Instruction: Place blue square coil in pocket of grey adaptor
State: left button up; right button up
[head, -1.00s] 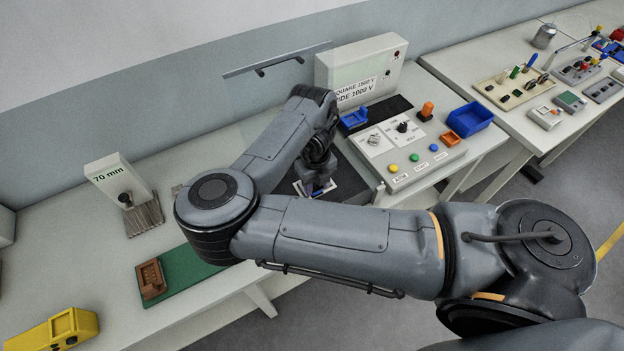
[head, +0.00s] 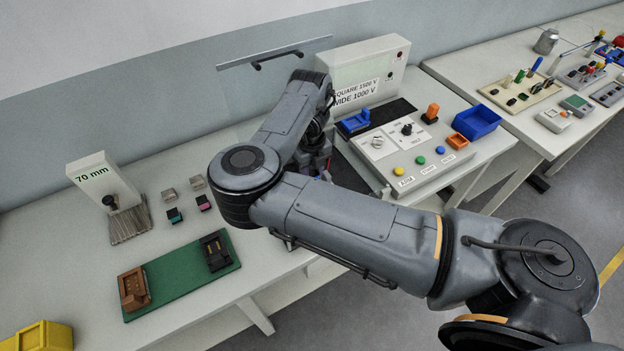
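My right arm reaches across the middle of the head view, and its gripper (head: 318,168) is low over the bench, in front of the tester. The forearm hides most of the gripper, so its fingers cannot be made out. A speck of blue (head: 326,175) shows beside the gripper; it may be the blue square coil, but whether it is held is hidden. No grey adaptor can be identified for certain. Two small grey pieces (head: 197,183) lie on the bench at left, above a teal-topped and a pink-topped black piece. My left gripper is not in view.
A green mat (head: 180,277) carries a brown block (head: 132,288) and a black block (head: 215,252). The 70 mm stand (head: 97,182) is behind. The control panel (head: 412,160), a blue bin (head: 475,121) and a clear raised shield (head: 240,90) surround the arm's work area.

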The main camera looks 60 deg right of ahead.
jog(key=shift+f+b, duration=0.35)
jog(key=shift+f, duration=1.65)
jog(key=shift+r, duration=0.1)
jog(key=shift+f, duration=0.25)
jog(key=o, duration=1)
jog(key=shift+o, duration=0.2)
